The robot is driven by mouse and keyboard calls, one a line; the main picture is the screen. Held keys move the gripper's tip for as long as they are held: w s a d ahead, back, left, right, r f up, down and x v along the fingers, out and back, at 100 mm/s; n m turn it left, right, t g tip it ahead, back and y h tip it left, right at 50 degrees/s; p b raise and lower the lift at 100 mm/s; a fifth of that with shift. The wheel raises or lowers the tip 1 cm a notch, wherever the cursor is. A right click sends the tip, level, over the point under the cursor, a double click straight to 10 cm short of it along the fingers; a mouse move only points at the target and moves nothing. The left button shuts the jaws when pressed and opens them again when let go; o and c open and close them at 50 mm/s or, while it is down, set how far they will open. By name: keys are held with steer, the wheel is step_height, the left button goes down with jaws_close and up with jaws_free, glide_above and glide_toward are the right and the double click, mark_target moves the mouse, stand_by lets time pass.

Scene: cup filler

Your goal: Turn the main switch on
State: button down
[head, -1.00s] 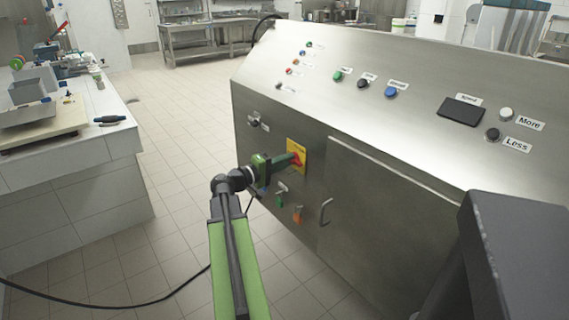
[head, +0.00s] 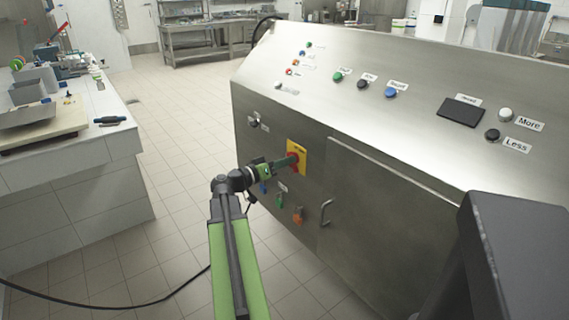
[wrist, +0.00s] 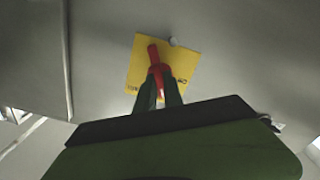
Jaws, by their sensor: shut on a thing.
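The main switch is a red rotary handle (wrist: 155,72) on a yellow plate (head: 301,148), on the front of the steel machine. In the wrist view the plate (wrist: 179,58) looks tilted, and the red handle runs lengthwise between my fingers, leaning slightly left at its top. My gripper (wrist: 158,92) is shut on the red handle, with one green finger on each side. In the head view my gripper (head: 287,162) reaches the plate from the left and hides part of the handle.
The steel machine (head: 400,190) carries several labelled buttons and a dark display (head: 460,112). Below the switch are green (head: 279,201) and orange (head: 298,215) controls, and a door handle (head: 326,211) is to their right.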

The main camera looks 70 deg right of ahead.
steer(key=m, duration=0.5)
steer(key=shift+w+m, duration=0.1)
steer(key=shift+m, duration=0.2)
stand_by(0.4)
steer(key=c, duration=1.5)
jaws_free()
steer(key=shift+o, duration=0.2)
steer(key=shift+m, duration=0.3)
steer(key=v, duration=1.7)
steer(key=shift+a+f, duration=0.1)
steer(key=shift+a, duration=0.05)
